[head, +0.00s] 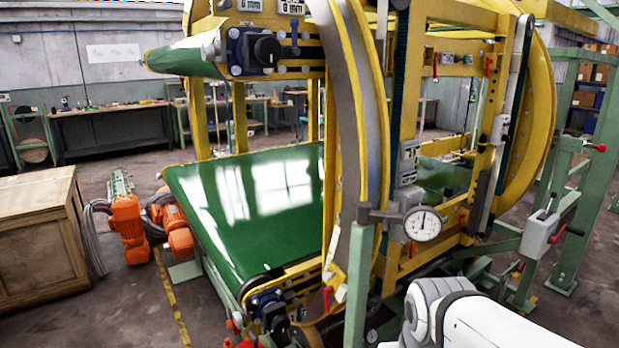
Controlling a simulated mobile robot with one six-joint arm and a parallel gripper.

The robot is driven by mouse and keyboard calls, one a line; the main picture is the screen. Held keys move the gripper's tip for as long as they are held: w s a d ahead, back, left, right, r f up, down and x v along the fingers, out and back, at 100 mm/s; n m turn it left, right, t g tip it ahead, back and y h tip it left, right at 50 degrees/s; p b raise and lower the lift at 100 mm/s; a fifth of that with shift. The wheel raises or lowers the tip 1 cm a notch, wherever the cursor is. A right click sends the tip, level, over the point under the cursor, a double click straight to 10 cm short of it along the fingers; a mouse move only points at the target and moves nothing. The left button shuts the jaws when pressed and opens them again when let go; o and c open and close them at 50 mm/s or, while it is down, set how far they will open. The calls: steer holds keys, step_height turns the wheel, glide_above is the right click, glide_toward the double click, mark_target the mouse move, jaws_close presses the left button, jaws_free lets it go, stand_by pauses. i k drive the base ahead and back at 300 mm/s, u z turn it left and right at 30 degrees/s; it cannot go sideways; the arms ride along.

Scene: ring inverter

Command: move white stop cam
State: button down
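A small white piece (341,293) sits low on the yellow ring (372,80), close to the green conveyor's front corner. It may be the white stop cam, but it is too small to tell its shape. A light grey block (499,129) is fixed on the upright at the right of the frame; I cannot tell whether it is a cam. My white arm shows at the bottom right, in front of the machine. My gripper is not in view, so its place relative to the white piece cannot be told.
A green conveyor belt (270,200) runs through the ring. A lever box (540,232) is at right.

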mark_target(335, 277)
steer(key=z, duration=0.35)
steer(key=k, duration=0.25)
steer(key=u, duration=1.1)
steer(key=i, duration=0.9)
steer(key=u, duration=0.25)
